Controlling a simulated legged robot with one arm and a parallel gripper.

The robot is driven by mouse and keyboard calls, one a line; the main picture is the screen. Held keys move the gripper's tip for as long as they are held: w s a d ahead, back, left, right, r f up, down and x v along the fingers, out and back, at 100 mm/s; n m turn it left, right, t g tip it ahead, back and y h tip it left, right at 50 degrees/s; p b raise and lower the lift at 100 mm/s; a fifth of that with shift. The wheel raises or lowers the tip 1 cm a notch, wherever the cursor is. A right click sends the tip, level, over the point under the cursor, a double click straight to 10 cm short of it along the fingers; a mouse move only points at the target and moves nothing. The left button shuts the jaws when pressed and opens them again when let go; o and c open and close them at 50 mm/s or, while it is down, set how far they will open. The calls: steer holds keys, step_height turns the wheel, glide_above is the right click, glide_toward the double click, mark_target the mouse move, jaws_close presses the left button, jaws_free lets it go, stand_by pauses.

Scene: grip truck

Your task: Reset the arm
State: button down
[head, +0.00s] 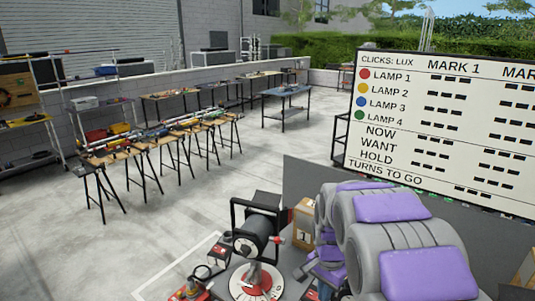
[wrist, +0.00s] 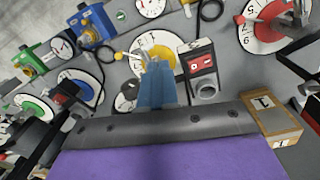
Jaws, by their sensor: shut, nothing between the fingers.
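My arm (head: 410,250) shows at the lower right of the head view as grey rounded links with purple pads. It stands in front of the lower part of the sign board. My gripper (wrist: 157,88) shows at the bottom and middle of the wrist view, as a purple body with a dark grey front edge and a narrow blue piece reaching forward. It is shut and empty, over a grey deck with dials. Whether its tip touches the yellow dial (wrist: 155,48) I cannot tell.
The wrist view shows blue (wrist: 75,90), green (wrist: 33,108) and red (wrist: 264,28) dials and a cardboard block (wrist: 268,120). In the head view, a black lamp (head: 258,228) stands on the deck, a sign board (head: 440,125) is at right, and tables (head: 160,145) stand beyond open concrete.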

steer(key=s+f+n+g+b, duration=0.1)
steer(key=s+n+b, duration=0.5)
steer(key=s, duration=2.5)
steer(key=n, duration=0.3)
steer(key=shift+s+a+f+n, duration=0.15)
steer(key=shift+a+f+n, duration=0.1)
steer(key=shift+a+n, duration=0.05)
